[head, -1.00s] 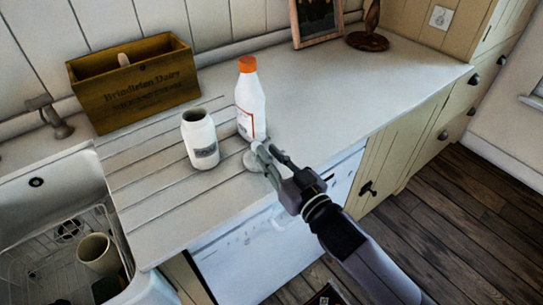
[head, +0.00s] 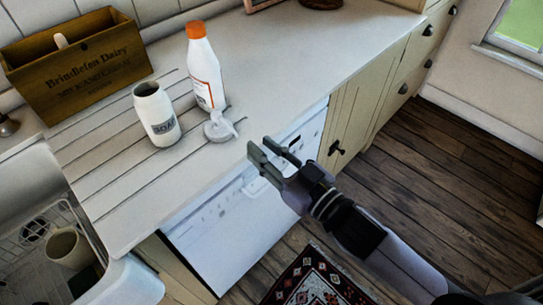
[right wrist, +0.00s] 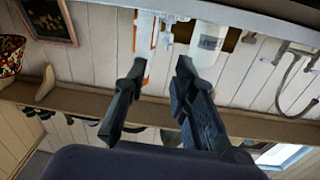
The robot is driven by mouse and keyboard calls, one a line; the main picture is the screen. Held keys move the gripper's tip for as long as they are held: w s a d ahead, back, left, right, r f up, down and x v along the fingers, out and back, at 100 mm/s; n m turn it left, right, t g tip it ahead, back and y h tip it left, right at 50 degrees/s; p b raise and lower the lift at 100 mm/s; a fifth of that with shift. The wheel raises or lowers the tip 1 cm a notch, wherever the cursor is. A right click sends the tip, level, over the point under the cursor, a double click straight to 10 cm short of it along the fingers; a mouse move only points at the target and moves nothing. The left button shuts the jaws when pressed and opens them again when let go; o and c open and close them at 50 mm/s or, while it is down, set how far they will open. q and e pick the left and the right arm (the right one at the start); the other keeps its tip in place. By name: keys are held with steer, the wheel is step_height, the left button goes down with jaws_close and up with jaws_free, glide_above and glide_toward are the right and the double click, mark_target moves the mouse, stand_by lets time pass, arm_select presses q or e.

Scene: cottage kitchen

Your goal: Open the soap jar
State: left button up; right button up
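The white soap jar (head: 156,112), with a grey label, stands upright on the ribbed drainer part of the counter, its top open. It also shows upside down in the right wrist view (right wrist: 209,42). Its white pump lid (head: 219,127) lies on the counter to the right of the jar, apart from it. My right gripper (head: 260,147) is open and empty, past the counter's front edge, to the lower right of the lid. Its two fingers stand apart in the right wrist view (right wrist: 160,75). My left gripper is not in view.
A white bottle with an orange cap (head: 206,75) stands just behind the lid. A wooden crate (head: 85,75) is at the back left. The sink with a dish rack and a cup (head: 68,248) is at lower left. The counter to the right is clear.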

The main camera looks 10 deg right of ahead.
steer(key=shift+v, duration=0.9)
steer(key=w+d+f+m+g+h, duration=0.1)
steer(key=w+d+f+h, duration=0.15)
steer(key=f, duration=0.75)
steer(key=w+d+f+m+g+h, duration=0.1)
steer(key=w+d+f+h, duration=0.2)
steer(key=f, duration=0.7)
steer(key=s+d+f+g+h, duration=0.1)
steer(key=s+d+f, duration=0.15)
steer(key=f, duration=0.45)
steer(key=s+d+f+g+h, duration=0.1)
steer(key=s+d+f, duration=0.15)
steer(key=f, duration=0.45)
steer(key=s+d+f+g+h, duration=0.1)
steer(key=d+f+g, duration=0.15)
steer(key=f, duration=0.45)
steer(key=s+d+f+m+g+h, duration=0.1)
steer(key=s+d+f+g, duration=0.1)
steer(key=s+f, duration=0.7)
steer(key=s+d+f+g, duration=0.2)
steer(key=s+f, duration=0.6)
steer(key=s+f+g+p, duration=0.1)
steer(key=s+f+g, duration=0.1)
steer(key=s, duration=0.6)
steer(key=s+f+g+p, duration=0.1)
steer(key=s+f, duration=0.1)
steer(key=s, duration=0.7)
steer(key=shift+a+g, duration=0.25)
steer(key=shift+g, duration=0.1)
